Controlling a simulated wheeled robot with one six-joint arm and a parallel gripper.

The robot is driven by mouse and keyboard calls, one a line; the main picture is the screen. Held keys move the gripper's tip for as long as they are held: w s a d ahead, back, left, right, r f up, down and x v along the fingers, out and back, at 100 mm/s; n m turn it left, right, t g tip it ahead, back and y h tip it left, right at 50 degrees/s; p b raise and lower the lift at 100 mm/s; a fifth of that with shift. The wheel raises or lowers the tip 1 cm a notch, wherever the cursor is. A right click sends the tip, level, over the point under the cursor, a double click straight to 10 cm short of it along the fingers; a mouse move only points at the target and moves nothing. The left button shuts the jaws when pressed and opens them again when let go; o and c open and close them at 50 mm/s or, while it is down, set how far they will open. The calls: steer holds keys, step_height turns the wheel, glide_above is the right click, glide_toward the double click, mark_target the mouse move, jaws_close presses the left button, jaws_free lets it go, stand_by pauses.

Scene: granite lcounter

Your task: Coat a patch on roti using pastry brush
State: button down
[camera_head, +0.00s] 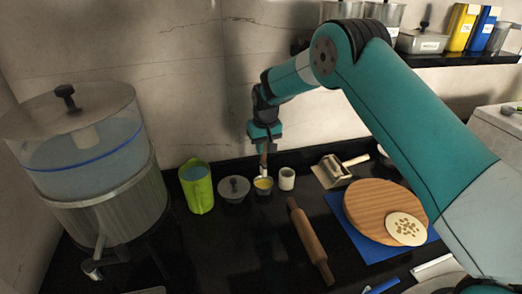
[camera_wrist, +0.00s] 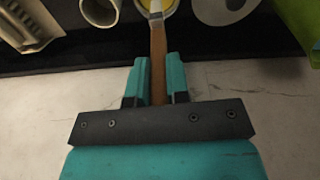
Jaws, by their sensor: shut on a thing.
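My gripper (camera_head: 264,148) is shut on the wooden handle of the pastry brush (camera_wrist: 158,60), which points down. The wrist view shows the handle between the teal fingers (camera_wrist: 157,66). The brush's lower end is at a small bowl of yellow liquid (camera_head: 264,186), also partly seen in the wrist view (camera_wrist: 171,7). I cannot tell how deep the bristles are, as they are hidden. The roti (camera_head: 405,230), pale with brown spots, lies at the front right edge of a round wooden board (camera_head: 375,203), away from my gripper.
A rolling pin (camera_head: 311,242) lies mid-counter. A metal scraper (camera_head: 333,171) lies behind the board. A large water dispenser (camera_head: 90,165) stands left.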

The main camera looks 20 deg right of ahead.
mark_target(264, 163)
steer(key=shift+d, duration=0.1)
stand_by(0.3)
steer(key=shift+f+b, duration=1.75)
steer(key=shift+f, duration=1.05)
steer(key=shift+s+f+b, duration=0.1)
steer(key=shift+f+b, duration=0.55)
steer(key=shift+f, duration=0.2)
stand_by(0.6)
steer(key=shift+r+p, duration=2)
steer(key=shift+r, duration=1.55)
